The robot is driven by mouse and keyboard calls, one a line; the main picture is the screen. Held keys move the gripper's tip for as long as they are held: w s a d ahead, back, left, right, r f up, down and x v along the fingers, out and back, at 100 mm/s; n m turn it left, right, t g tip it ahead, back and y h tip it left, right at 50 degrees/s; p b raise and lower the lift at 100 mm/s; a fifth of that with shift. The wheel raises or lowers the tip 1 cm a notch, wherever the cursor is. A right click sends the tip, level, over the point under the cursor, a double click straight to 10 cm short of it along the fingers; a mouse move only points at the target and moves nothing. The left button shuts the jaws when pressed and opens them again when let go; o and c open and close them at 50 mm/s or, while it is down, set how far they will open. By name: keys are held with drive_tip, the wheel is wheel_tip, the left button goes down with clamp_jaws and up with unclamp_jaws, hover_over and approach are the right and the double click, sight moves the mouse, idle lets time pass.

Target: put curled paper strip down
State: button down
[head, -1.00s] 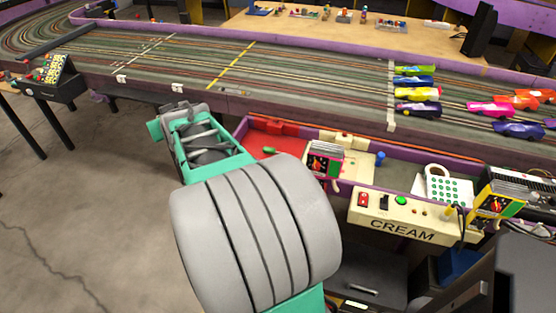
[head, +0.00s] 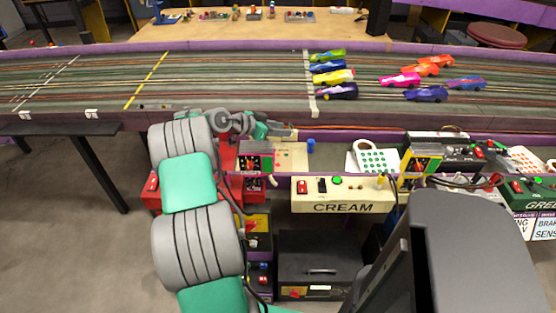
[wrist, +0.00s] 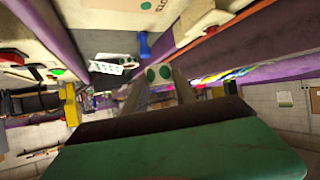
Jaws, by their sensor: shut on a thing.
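My gripper (wrist: 160,82) is shut on a small pale piece with green dots (wrist: 158,73), which looks like the curled paper strip. It shows between the fingertips in the wrist view; most of its shape is hidden. In the head view my gripper (head: 280,133) reaches right, just above the back of the cream station. The held strip is too small to make out there. Another white curled sheet with green dots (head: 378,158) lies on the ledge to the right of my gripper. It also shows in the wrist view (wrist: 113,62), apart from the fingers.
A blue peg (head: 311,146) stands on the ledge close to my gripper. The cream control box (head: 342,192) is in front, with a yellow-edged device (head: 412,168) to the right. Several toy cars (head: 333,75) are on the track behind. Grey ledge beside the peg is bare.

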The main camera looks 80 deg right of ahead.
sight(281, 157)
wheel_tip(281, 157, down, 10)
drive_tip(key=shift+s, duration=0.15)
drive_tip(key=shift+f+b, duration=0.2)
drive_tip(key=shift+b, duration=0.2)
drive_tip(key=c, duration=1)
unclamp_jaws()
drive_tip(key=shift+r, duration=0.1)
